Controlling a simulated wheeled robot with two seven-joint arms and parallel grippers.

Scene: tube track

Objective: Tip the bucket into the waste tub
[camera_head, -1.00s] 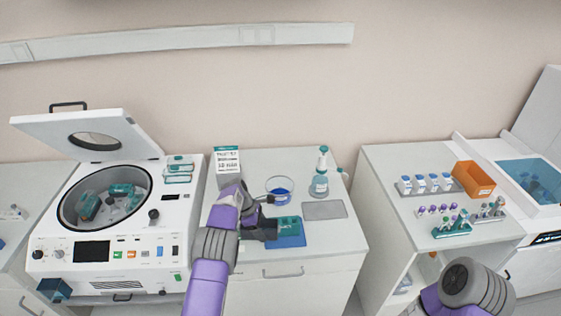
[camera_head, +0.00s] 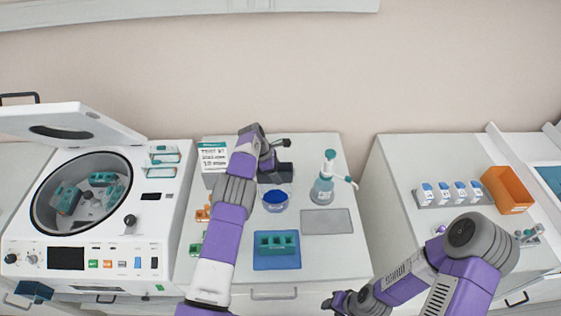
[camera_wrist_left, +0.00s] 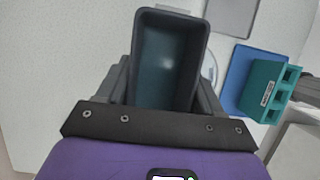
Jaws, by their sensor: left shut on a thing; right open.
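The bucket (camera_wrist_left: 168,65) is a dark, deep rectangular cup in the left wrist view, its mouth facing the camera. Its inside looks smooth and dark teal; I cannot tell whether liquid is in it. My left gripper (camera_head: 270,160) is shut on it, with a jaw on either side. In the head view the bucket (camera_head: 282,174) is raised just behind the waste tub. The waste tub (camera_head: 277,200) is a clear round bowl with blue in it, partly overlapped by the bucket. My right gripper (camera_head: 340,301) is open and empty at the bottom edge, away from both.
A teal block with square holes (camera_head: 277,243) sits on a blue mat (camera_head: 276,262) in front of the tub. A teal-topped bottle (camera_head: 323,185) stands right of the tub, by a grey pad (camera_head: 327,222). A white box (camera_head: 213,160) stands left. The open centrifuge (camera_head: 60,240) is further left.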

